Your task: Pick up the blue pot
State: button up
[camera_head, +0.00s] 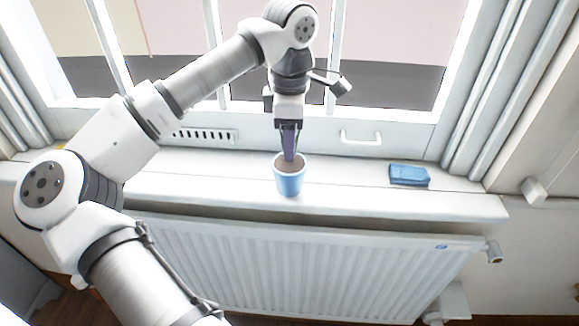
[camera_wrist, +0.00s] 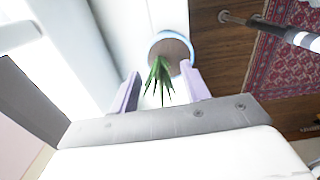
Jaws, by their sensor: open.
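The blue pot (camera_head: 289,183) stands upright on the white windowsill in the head view, near the sill's front edge. It has a pale rim and brown soil inside. In the wrist view the pot (camera_wrist: 186,45) shows its rim and soil, with a green spiky plant (camera_wrist: 158,82) between the fingers. My gripper (camera_head: 290,158) points down over the pot, its fingertips at the pot's mouth in the head view. In the wrist view the gripper (camera_wrist: 158,85) has its two pale purple fingers apart. Whether a finger touches the pot, I cannot tell.
A blue block-like object (camera_head: 409,175) lies on the windowsill (camera_head: 345,196) to the right. The window frame with a white handle (camera_head: 361,138) is close behind the pot. A white radiator (camera_head: 310,268) hangs below the sill. The sill between pot and blue object is clear.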

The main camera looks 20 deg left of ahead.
jog(key=shift+f, duration=0.8)
jog(key=shift+c, duration=0.5)
grip_shut()
